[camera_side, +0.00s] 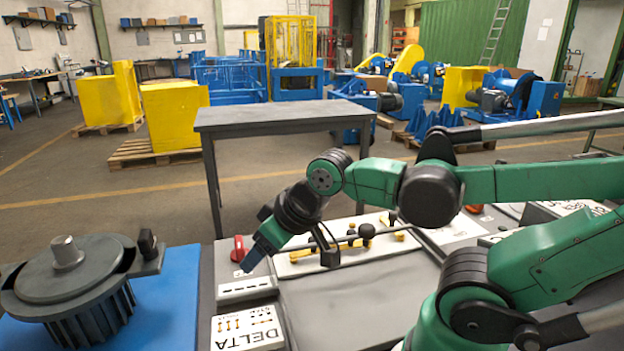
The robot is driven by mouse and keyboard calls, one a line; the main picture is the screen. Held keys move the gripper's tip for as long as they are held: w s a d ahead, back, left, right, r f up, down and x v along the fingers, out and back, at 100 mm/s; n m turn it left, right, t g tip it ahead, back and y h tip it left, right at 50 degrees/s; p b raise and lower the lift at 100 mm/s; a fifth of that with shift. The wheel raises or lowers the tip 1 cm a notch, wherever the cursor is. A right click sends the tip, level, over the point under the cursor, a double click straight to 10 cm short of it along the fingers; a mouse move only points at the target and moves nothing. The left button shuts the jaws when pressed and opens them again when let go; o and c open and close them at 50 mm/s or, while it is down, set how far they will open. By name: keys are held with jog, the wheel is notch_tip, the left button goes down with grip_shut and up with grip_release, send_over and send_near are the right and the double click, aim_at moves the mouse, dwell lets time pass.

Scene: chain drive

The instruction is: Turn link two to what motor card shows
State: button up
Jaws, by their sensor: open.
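A white terminal board (300,268) lies at the centre, with brass-yellow links (383,238) and black knobs (366,231) on it. My arm covers part of it, so I cannot tell which link is link two or how it is turned. A white card (246,328) at the front reads DELTA and has small yellow link drawings. My gripper (291,257) is open, pointing down over the left part of the board. I see nothing held in it. Whether it touches a link is unclear.
A grey finned motor (70,290) stands on a blue mat (170,300) at left. A red knob (238,248) sits by the board's left end. Another lettered card (572,207) lies at right, partly hidden by my arm. A grey table (285,115) stands behind.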

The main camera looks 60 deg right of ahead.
jog(key=d+m+g+h, duration=0.1)
jog(key=d+m+g, duration=0.35)
jog(key=d, duration=0.85)
jog(key=m+g, duration=0.3)
jog(key=m, duration=0.1)
send_over(351, 231)
notch_tip(351, 231, down, 2)
jog(key=shift+w+f+t+y, duration=0.1)
jog(key=shift+f+t+y, duration=0.15)
jog(key=shift+y, duration=0.15)
jog(key=shift+d+f+m, duration=0.1)
jog(key=shift+f+m, duration=0.1)
jog(key=shift+m, duration=0.05)
jog(key=shift+f, duration=2.6)
grip_shut()
